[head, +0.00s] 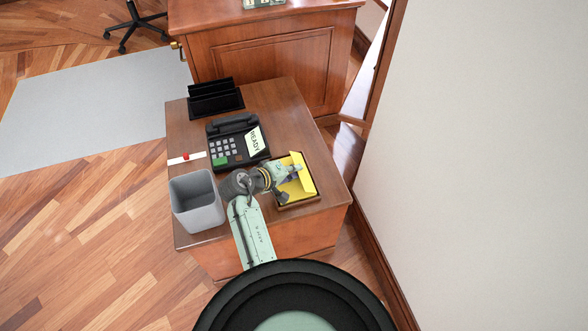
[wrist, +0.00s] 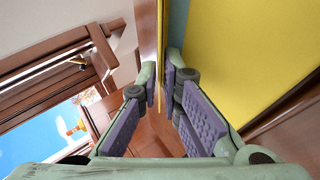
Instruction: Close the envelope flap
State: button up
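The yellow envelope (head: 291,193) lies in a shallow brown tray on the desk, at the near right corner. A brighter yellow panel on its right side looks like the raised flap (head: 306,174). My gripper (head: 293,184) is over the envelope and hides part of it. In the wrist view, its purple-padded fingers (wrist: 160,76) stand apart. A thin yellow edge shows between the fingertips, seen nearly edge-on; whether either pad touches it I cannot tell. A broad yellow face (wrist: 252,55) fills the upper right, with a teal band beside it.
A grey bin (head: 196,204) stands left of my arm. A black telephone (head: 237,140) with a "READY" card is behind it, and a black organizer (head: 215,98) is farther back. A wall (head: 480,150) is to the right. Bare desk (head: 285,110) shows behind the envelope.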

grip_shut()
jog(key=shift+f+b, duration=0.3)
jog(key=shift+b, duration=0.15)
jog(key=shift+a+f+t+h+b, duration=0.2)
jog(key=shift+t+h+b, duration=0.1)
jog(key=shift+h+b, duration=0.25)
jog(key=shift+s+r, duration=0.1)
jog(key=shift+r, duration=0.1)
grip_release()
jog(key=shift+o, duration=0.8)
